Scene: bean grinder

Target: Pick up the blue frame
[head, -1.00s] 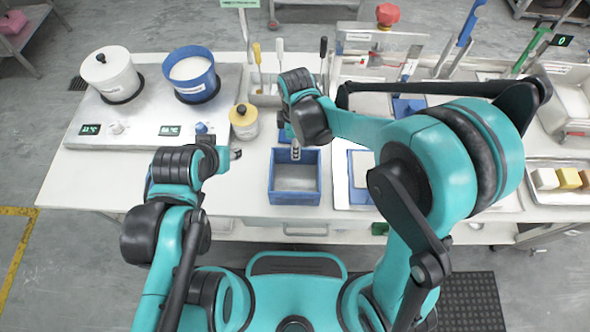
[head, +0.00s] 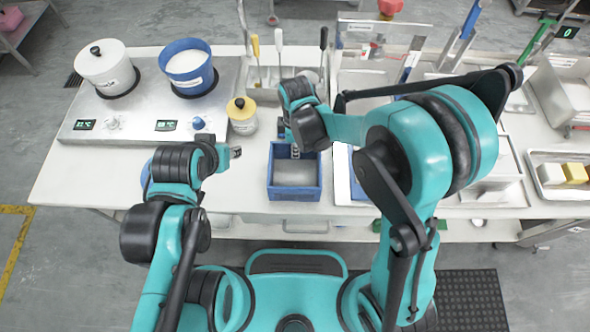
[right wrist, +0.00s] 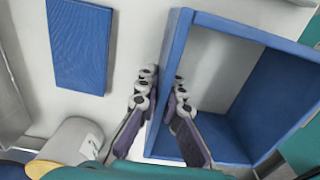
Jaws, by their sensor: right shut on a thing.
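The blue frame (head: 272,185) is a square, blue-walled piece at the middle of the table in the head view. In the right wrist view, the frame (right wrist: 172,48) fills the right half, with a pale surface showing inside it. My right gripper (right wrist: 163,90) straddles its left wall, one finger outside and one inside, and is shut on it. In the head view the right gripper (head: 295,151) is at the frame's far wall. I cannot tell whether the frame touches the table. My left gripper (head: 236,153) is left of the frame and apart from it; its fingers are mostly hidden.
A yellow-lidded jar (head: 242,116) stands left of and behind the frame. A flat blue board (right wrist: 80,45) lies beside the frame in the wrist view. A hotplate (head: 130,118) with two pots is at the left. A tool holder (head: 268,96) stands behind. My right arm hides part of the table.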

